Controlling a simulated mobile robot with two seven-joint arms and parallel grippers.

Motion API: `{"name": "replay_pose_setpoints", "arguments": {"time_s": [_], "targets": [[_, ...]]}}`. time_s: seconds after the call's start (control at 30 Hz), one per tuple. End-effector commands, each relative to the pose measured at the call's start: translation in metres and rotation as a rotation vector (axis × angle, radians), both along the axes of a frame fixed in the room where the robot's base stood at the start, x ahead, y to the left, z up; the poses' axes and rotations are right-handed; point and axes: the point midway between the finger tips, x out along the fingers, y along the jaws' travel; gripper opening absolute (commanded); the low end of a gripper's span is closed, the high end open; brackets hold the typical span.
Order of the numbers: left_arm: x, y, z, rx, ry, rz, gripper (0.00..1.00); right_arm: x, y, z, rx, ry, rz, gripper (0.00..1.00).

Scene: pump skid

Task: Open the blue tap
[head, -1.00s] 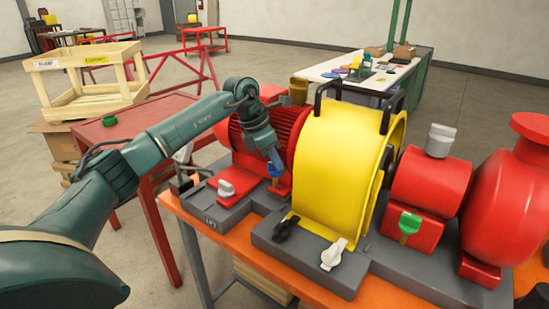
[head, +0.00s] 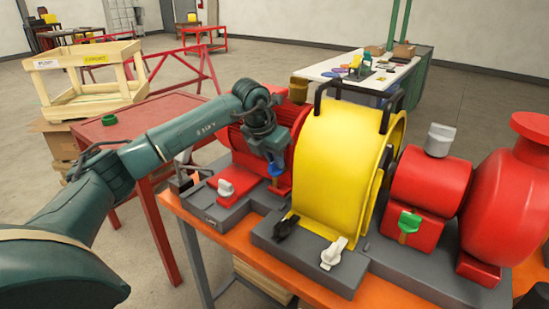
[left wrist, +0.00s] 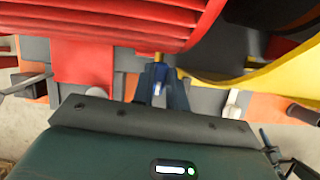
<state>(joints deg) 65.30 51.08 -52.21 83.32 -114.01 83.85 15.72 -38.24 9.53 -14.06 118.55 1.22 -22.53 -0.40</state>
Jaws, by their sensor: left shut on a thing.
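The blue tap (head: 276,170) sits low at the front of the red ribbed motor, left of the yellow guard. My left gripper (head: 275,163) comes down on it from above and is shut on its handle. In the left wrist view the dark fingers (left wrist: 160,92) close around a small bit of blue (left wrist: 157,88). They hide most of the tap, so I cannot tell how far its handle is turned. My right gripper is not in view.
The yellow guard (head: 340,165) stands close on the right of my left gripper. A white tap (head: 226,188), a black tap (head: 284,227), another white tap (head: 333,254) and a green tap (head: 409,223) are nearby. A red table (head: 150,125) stands behind left.

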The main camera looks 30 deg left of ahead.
Motion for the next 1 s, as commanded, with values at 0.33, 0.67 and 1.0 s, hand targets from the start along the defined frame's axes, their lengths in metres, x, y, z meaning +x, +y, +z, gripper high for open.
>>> {"name": "replay_pose_setpoints", "arguments": {"time_s": [0.33, 0.67, 1.0], "targets": [[0.0006, 0.0001, 0.0021, 0.000, -0.004, 0.082, 0.00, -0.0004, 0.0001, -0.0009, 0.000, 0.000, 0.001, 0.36], [0.0007, 0.0003, 0.0022, 0.000, -0.004, 0.088, 0.00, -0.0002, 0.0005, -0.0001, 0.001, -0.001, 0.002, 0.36], [0.0003, 0.0002, 0.0011, 0.000, -0.002, 0.086, 0.24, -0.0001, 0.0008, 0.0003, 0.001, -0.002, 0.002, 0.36]]}}
